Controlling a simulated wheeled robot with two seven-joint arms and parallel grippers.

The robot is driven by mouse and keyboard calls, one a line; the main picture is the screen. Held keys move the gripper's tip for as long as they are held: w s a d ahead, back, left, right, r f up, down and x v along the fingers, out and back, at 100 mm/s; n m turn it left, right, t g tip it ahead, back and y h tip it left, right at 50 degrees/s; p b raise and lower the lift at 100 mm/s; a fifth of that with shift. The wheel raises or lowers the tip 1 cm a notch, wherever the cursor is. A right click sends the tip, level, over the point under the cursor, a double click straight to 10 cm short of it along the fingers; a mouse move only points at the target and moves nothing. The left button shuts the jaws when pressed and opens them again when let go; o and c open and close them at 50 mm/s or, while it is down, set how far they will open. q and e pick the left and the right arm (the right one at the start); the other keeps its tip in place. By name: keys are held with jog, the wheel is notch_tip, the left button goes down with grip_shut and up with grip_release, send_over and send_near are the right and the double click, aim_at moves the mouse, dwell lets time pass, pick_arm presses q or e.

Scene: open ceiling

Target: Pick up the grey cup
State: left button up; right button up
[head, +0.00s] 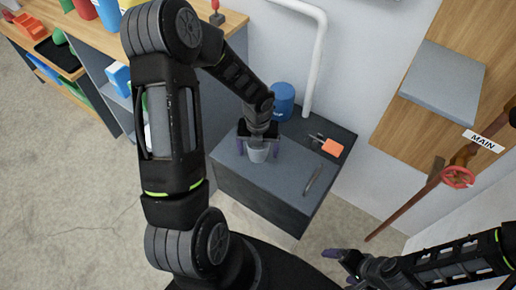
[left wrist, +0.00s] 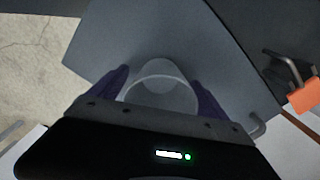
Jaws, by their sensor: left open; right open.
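The grey cup (head: 258,153) stands on the dark grey top of a low cabinet (head: 285,168). My left gripper (head: 258,146) is at the cup, with a purple finger on either side of it. In the left wrist view the cup (left wrist: 162,88) shows between the two open fingers (left wrist: 160,92), and its near part is hidden by the gripper body. I cannot tell whether the fingers touch the cup. My right gripper (head: 340,266) is open and empty at the lower right, away from the cabinet, and only partly visible.
A blue container (head: 284,100) stands behind the cup. An orange-tagged padlock (head: 332,147) and a thin metal tool (head: 312,181) lie on the cabinet top to the right. A white pipe (head: 318,60) runs down the wall. A red valve wheel (head: 457,177) is at far right.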

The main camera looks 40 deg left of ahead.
pick_arm(q)
jog(key=c, duration=1.4)
jog(key=shift+c, duration=0.2)
notch_tip(320, 180, up, 10)
jog(key=p, duration=0.2)
